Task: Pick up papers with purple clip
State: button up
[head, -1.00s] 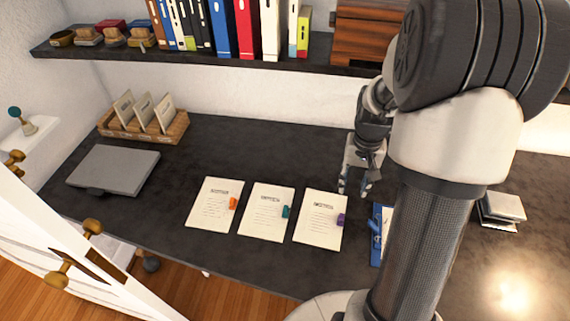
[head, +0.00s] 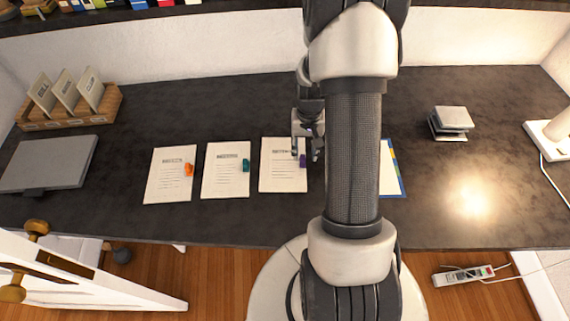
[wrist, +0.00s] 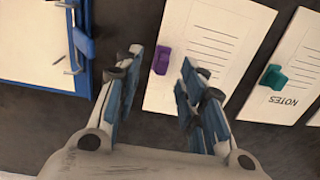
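The papers with the purple clip (head: 281,172) lie flat on the dark desk, rightmost of three similar stacks. The purple clip (wrist: 161,60) sits on the stack's edge, and it also shows in the head view (head: 303,161). My gripper (head: 308,155) is over that edge of the stack, by the clip. In the wrist view the gripper's two fingers (wrist: 155,78) are spread, with the clip and the stack's edge between them in the picture. Nothing is held. The height of the fingertips above the papers is unclear.
Papers with a teal clip (head: 224,172) and an orange clip (head: 169,180) lie to the left. A blue clipboard (head: 396,181) lies close on the right, partly behind my arm. A laptop (head: 47,162), card holder (head: 65,110) and small stack (head: 450,121) stand farther off.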

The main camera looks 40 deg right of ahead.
aim_at(303, 160)
jog(key=f, duration=0.1)
jog(key=f+b, duration=0.1)
jog(key=f, duration=0.1)
jog(key=f+b, duration=0.1)
jog(key=f, duration=0.1)
jog(key=shift+a+f, duration=0.1)
jog(key=shift+a, duration=0.2)
jog(key=shift+c, duration=0.3)
grip_shut()
